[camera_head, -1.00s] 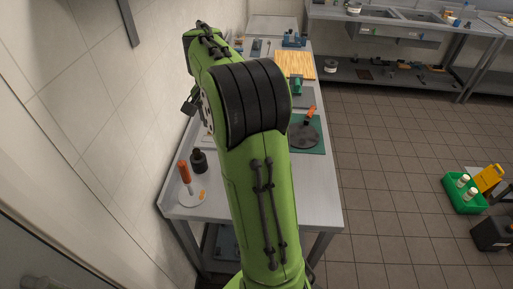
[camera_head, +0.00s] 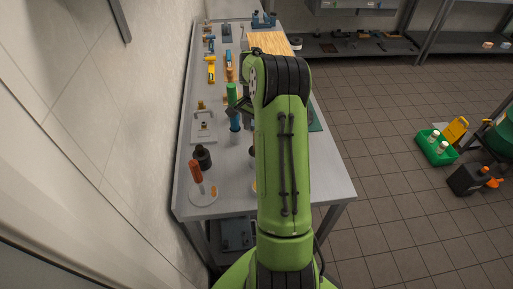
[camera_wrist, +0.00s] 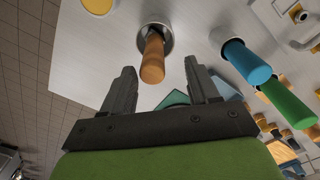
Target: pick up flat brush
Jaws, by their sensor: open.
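No tool in view can be clearly told as the flat brush, since no bristles show. In the wrist view, an orange-brown handle (camera_wrist: 152,60) stands in a round metal cup, ahead of and between the fingers of my gripper (camera_wrist: 160,66). The jaws are open and empty. A blue handle (camera_wrist: 246,63) stands in a similar cup to the right, with a green handle (camera_wrist: 287,104) beyond it. The head view also shows the blue handle (camera_head: 235,121) and the green handle (camera_head: 232,94) on the bench. My arm hides most of the gripper and the orange-brown handle there.
On the metal bench (camera_head: 228,185), a black bottle (camera_head: 203,156) and a white dish (camera_head: 204,195) with an orange-handled tool stand near the front left. A white tray (camera_head: 203,130) lies beside the wall. A wooden board (camera_head: 270,42) lies at the back.

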